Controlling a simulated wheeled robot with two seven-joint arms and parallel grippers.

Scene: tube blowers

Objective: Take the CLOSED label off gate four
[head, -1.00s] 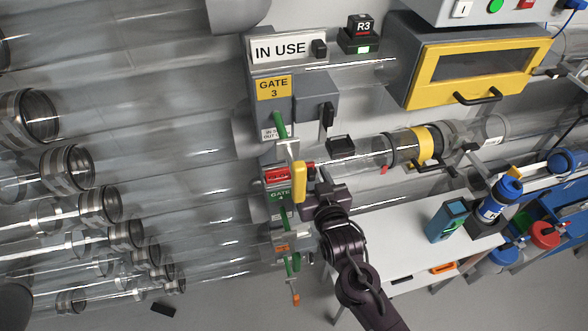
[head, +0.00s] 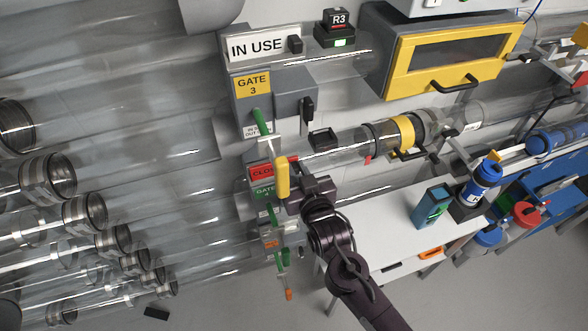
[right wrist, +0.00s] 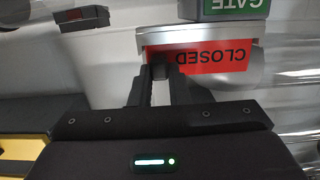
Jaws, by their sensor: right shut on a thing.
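The red CLOSED label (head: 260,173) is at gate four, just above the green gate sign (head: 263,189). In the right wrist view the label (right wrist: 222,57) appears upside down, beside a grey strip. My right gripper (right wrist: 161,76) is shut on the label at a small black part by its edge; the fingers hide part of it. In the head view my right gripper (head: 290,188) is at the gate, close to a yellow upright handle (head: 282,178) that covers part of the label. My left gripper is not in view.
Gate 3 (head: 252,84), with its IN USE sign (head: 257,46), stands above. Clear tubes run across the left. A yellow-framed hatch (head: 455,58) is upper right. A white table (head: 385,235) with a teal box (head: 432,207) and blue canister (head: 482,182) is lower right.

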